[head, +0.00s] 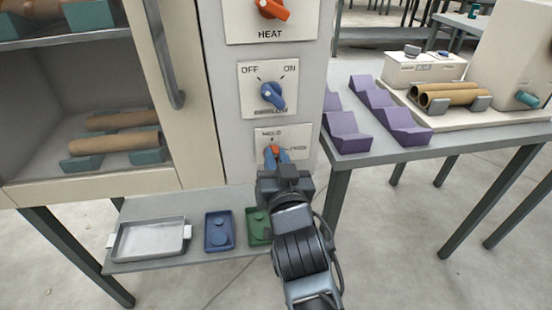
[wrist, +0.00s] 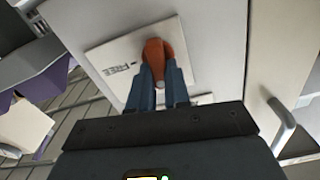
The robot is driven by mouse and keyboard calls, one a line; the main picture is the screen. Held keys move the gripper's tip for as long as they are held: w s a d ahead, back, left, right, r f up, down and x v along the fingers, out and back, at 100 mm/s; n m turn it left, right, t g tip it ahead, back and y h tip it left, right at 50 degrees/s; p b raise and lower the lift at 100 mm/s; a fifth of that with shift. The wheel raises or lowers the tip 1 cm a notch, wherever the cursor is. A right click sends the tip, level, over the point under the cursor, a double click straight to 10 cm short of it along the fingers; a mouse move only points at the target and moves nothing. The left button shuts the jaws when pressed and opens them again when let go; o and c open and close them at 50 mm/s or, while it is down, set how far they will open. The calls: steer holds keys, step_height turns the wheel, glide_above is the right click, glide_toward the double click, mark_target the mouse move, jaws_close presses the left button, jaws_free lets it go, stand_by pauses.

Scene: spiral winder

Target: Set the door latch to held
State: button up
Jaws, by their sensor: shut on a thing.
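The door latch is an orange knob (head: 274,150) on the lowest label plate (head: 299,136) of the pale machine front. The plate reads HELD at its top and FREE at its right. My gripper (head: 277,157) is at the knob, with its blue fingers closed on either side of it. In the wrist view the orange knob (wrist: 154,52) sits between the two fingers (wrist: 161,92), and the FREE mark lies to its left. The knob looks roughly upright rather than turned toward FREE, but the fingers hide part of it and its exact setting is unclear.
Above are a blue OFF/ON knob (head: 272,96) and an orange HEAT knob (head: 272,9). A door handle (head: 168,60) stands out at the left. A shelf below holds a metal tray (head: 150,257), a blue tray (head: 209,244) and a green tray (head: 252,233). Purple blocks (head: 346,141) are on the right table.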

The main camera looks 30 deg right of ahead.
jaws_close()
steer(key=shift+r+n+p, duration=0.1)
steer(key=shift+n+p, duration=0.2)
steer(key=shift+n, duration=0.1)
steer(key=shift+a+n, duration=0.1)
steer(key=shift+n, duration=0.5)
steer(key=o, duration=0.8)
jaws_free()
steer(key=shift+c, duration=0.2)
steer(key=v, duration=0.7)
steer(key=shift+s, duration=0.35)
